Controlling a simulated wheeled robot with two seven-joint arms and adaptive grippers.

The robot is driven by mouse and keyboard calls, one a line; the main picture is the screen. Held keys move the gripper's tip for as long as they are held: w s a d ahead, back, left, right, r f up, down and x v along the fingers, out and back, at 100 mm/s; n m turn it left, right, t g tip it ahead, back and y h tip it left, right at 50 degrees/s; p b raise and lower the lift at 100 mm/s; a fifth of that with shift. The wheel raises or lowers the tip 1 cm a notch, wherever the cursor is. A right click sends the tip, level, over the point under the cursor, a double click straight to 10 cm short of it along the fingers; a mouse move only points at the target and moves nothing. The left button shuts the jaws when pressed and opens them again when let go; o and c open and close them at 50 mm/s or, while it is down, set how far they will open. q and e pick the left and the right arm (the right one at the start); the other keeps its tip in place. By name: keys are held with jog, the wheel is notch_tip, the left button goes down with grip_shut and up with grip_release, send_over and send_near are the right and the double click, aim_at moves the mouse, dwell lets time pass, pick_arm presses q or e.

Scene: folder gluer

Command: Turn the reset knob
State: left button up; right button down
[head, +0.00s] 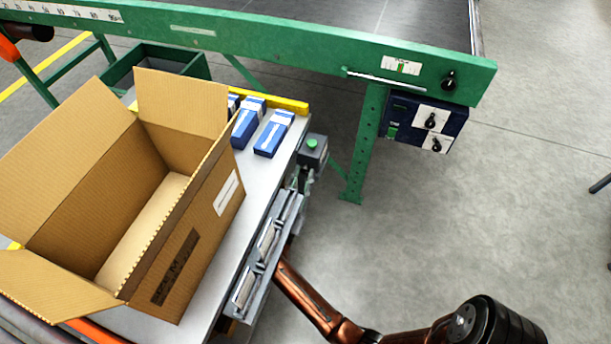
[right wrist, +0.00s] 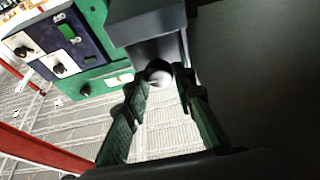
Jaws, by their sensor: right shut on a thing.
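A small grey control box (head: 313,150) with a green button on top stands at the right edge of the packing table. In the right wrist view this dark box (right wrist: 147,25) fills the top middle. A round dark knob with a pale face (right wrist: 158,76) sits at its lower edge. My right gripper (right wrist: 163,80) has its two green-padded fingers closed around this knob. In the head view the right gripper (head: 301,178) shows only partly, just below the box. I cannot read a label on the knob. My left gripper is not in view.
An open cardboard box (head: 185,240) and blue cartons (head: 273,134) stand on the table. A green conveyor frame (head: 330,55) carries a blue panel (head: 405,118) with black knobs.

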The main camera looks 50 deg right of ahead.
jog(key=c, duration=1.6)
grip_release()
jog(key=shift+a+f, duration=0.1)
jog(key=shift+a, duration=0.05)
jog(key=v, duration=0.7)
jog(key=shift+s+a, duration=0.1)
jog(key=shift+a, duration=0.05)
jog(key=shift+f, duration=0.1)
